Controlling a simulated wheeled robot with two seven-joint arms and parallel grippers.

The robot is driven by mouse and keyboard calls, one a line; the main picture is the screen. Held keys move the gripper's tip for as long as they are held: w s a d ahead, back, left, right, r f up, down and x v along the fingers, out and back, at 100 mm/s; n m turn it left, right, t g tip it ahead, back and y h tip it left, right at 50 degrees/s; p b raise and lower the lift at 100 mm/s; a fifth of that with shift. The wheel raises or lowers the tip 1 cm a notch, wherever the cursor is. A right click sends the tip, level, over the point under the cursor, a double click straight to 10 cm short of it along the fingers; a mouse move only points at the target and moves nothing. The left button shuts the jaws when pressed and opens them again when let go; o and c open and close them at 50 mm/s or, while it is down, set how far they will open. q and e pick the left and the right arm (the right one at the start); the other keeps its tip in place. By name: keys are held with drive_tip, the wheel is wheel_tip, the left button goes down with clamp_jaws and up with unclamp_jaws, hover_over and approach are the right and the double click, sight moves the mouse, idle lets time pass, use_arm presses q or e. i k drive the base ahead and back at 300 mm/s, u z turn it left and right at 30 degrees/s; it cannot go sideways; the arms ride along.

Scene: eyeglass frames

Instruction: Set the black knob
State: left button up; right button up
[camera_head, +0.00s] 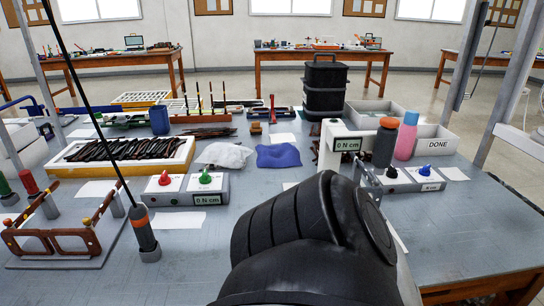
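A dark, black-looking knob (391,172) sits on the left of a grey control box (408,184) at the right of the table. A blue knob (425,170) is on the same box, to its right. A display (347,144) reading "0 N cm" stands to the left of the box. A thin grey metal piece slants just left of the black knob; I cannot tell what it is. My black arm link fills the lower middle and hides part of the table left of the box.
Behind the black knob stand a grey bottle (385,142) with an orange cap and a pink bottle (406,136). A bin marked DONE (436,143) is to the right. Another box (186,188) carries red and green knobs. The right front of the table is clear.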

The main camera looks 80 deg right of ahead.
sight(392, 172)
drive_tip(key=k, duration=0.8)
drive_tip(key=z, duration=0.7)
